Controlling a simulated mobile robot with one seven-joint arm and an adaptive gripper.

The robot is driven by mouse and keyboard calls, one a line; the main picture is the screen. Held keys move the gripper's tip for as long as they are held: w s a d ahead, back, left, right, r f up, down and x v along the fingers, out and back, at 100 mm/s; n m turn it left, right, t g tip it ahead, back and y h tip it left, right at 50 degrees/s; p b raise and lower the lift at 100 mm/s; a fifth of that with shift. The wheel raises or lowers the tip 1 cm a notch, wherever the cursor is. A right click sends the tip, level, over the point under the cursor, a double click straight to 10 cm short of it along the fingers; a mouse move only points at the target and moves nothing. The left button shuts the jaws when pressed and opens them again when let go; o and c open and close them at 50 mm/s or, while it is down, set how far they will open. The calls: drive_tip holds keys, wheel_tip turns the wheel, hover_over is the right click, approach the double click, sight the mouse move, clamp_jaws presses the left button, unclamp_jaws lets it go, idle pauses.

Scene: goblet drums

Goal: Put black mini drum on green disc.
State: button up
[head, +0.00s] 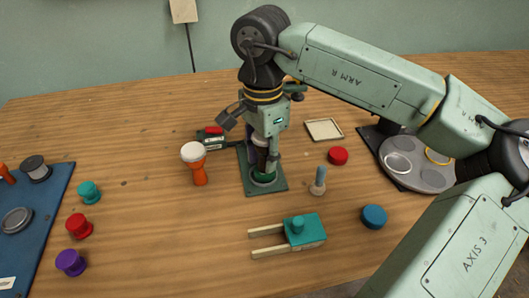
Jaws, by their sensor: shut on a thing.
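The black mini drum (262,158) is in the head view at the middle of the table, dark and upright, partly covered by the gripper fingers. My gripper (268,150) points down and is shut on it. The drum is directly over the green disc (264,176), which sits on a dark green rectangular base (278,186). I cannot tell whether the drum's lower end touches the disc. Part of the disc is hidden.
An orange goblet drum with a white head (195,160) stands close left. A teal block with wooden prongs (304,231) lies in front. Several spools stand left, beside a blue mat (45,215).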

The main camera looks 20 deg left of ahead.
drive_tip(key=shift+f+b, duration=0.3)
drive_tip(key=o, duration=1.2)
drive_tip(key=shift+r, duration=0.15)
wheel_tip(320, 180, up, 12)
drive_tip(key=shift+w+a+r, duration=0.1)
drive_tip(key=shift+r, duration=0.1)
